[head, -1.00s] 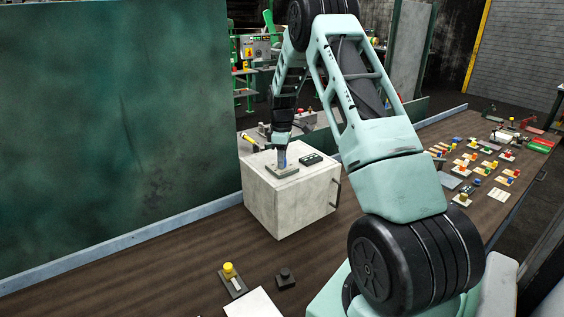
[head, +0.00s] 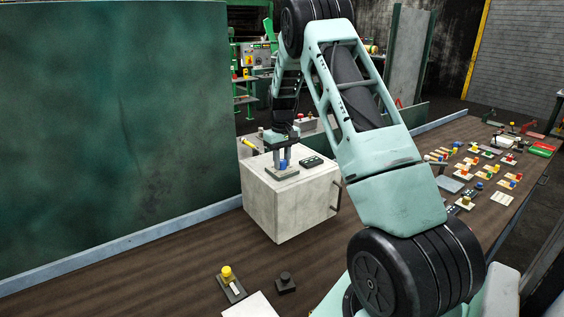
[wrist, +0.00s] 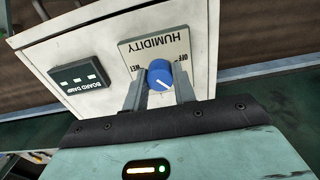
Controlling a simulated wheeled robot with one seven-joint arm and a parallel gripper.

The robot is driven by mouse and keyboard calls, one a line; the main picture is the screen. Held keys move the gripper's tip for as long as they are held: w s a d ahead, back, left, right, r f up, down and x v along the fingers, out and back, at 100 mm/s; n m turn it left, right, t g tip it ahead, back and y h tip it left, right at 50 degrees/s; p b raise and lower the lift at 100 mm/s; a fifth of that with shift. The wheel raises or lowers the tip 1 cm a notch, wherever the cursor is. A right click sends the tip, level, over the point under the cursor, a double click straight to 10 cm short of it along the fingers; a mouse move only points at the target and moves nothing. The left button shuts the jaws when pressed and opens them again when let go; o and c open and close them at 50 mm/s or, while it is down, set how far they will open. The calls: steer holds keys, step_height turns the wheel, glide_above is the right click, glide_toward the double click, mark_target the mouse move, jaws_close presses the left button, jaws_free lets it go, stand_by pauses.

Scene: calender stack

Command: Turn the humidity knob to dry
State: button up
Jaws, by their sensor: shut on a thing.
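The blue humidity knob (wrist: 160,75) has a white pointer line and sits on a grey plate (wrist: 135,50) marked HUMIDITY. The lettering appears upside down in the wrist view. OFF and WET are legible beside the knob; no DRY mark is visible, and part of the plate is hidden by my gripper. My gripper (wrist: 161,84) is shut on the knob, one finger on each side. The pointer slants toward the lower right of the wrist view. In the head view, my gripper (head: 283,160) reaches down onto the plate on top of the white box (head: 290,205).
A dark BOARD DAMP panel (wrist: 80,76) lies beside the plate on the box top. A yellow-handled tool (head: 249,145) is behind the box. A yellow button (head: 227,272) and a dark knob (head: 285,281) are in front. Several small button pieces cover the right side of the table (head: 400,185).

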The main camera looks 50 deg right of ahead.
mark_target(282, 161)
steer(key=shift+r+m, duration=0.1)
steer(key=shift+m, duration=0.2)
stand_by(0.4)
steer(key=o, duration=1)
step_height(282, 161, up, 17)
steer(key=b, duration=0.4)
steer(key=shift+r, duration=0.15)
